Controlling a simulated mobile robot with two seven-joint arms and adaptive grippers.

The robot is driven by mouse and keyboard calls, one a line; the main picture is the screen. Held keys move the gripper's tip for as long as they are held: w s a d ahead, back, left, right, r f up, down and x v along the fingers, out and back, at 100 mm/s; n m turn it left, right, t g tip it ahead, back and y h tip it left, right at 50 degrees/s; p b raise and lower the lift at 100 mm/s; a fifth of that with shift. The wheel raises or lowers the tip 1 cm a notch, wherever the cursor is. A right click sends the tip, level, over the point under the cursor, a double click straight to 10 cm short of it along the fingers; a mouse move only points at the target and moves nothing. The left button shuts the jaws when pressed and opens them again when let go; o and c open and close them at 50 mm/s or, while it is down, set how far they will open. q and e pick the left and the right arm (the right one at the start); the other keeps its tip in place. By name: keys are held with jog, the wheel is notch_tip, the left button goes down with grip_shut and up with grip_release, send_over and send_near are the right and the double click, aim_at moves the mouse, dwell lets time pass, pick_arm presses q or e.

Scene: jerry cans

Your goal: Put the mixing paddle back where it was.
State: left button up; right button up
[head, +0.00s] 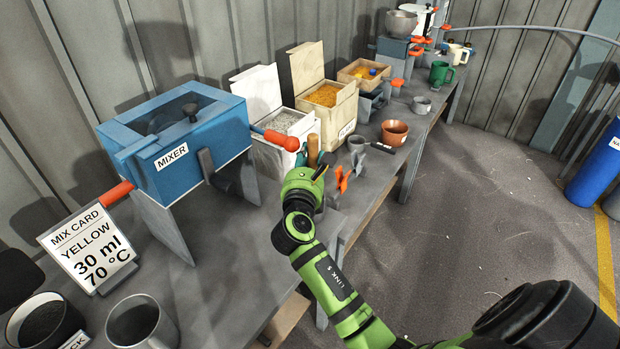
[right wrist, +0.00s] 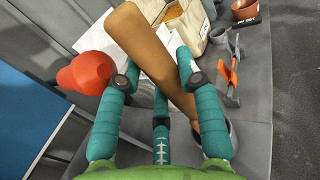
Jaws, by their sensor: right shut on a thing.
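My right gripper (head: 310,178) is shut on a brown wooden piece, which I take to be the mixing paddle (head: 313,150). It is over the bench, in front of the open white bin. In the right wrist view the teal fingers of my right gripper (right wrist: 160,85) lie on both sides of the paddle (right wrist: 150,50). The paddle leans in that picture, and its lower end comes close to a grey rounded thing (right wrist: 230,132). I cannot tell whether it is inside or beside it. My left gripper is not in view.
The blue mixer (head: 180,150) stands left, its red-knobbed lever (head: 291,143) close to my gripper. An orange-and-grey tool (head: 343,178), a small grey cup (head: 357,146) and a copper-coloured bowl (head: 395,132) are to the right. A mix card (head: 87,247) stands front left.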

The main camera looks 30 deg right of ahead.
jog(key=f, duration=0.2)
jog(key=shift+w+d+f+b, duration=0.25)
jog(key=shift+f+b, duration=0.05)
jog(key=shift+b, duration=0.05)
jog(key=shift+f, duration=0.55)
jog(key=shift+f+b, duration=0.5)
jog(key=shift+f, duration=1.15)
jog(key=shift+s+f, duration=0.1)
jog(key=shift+f, duration=0.1)
jog(key=o, duration=1.1)
jog(key=shift+o, duration=0.2)
jog(key=shift+r, duration=0.1)
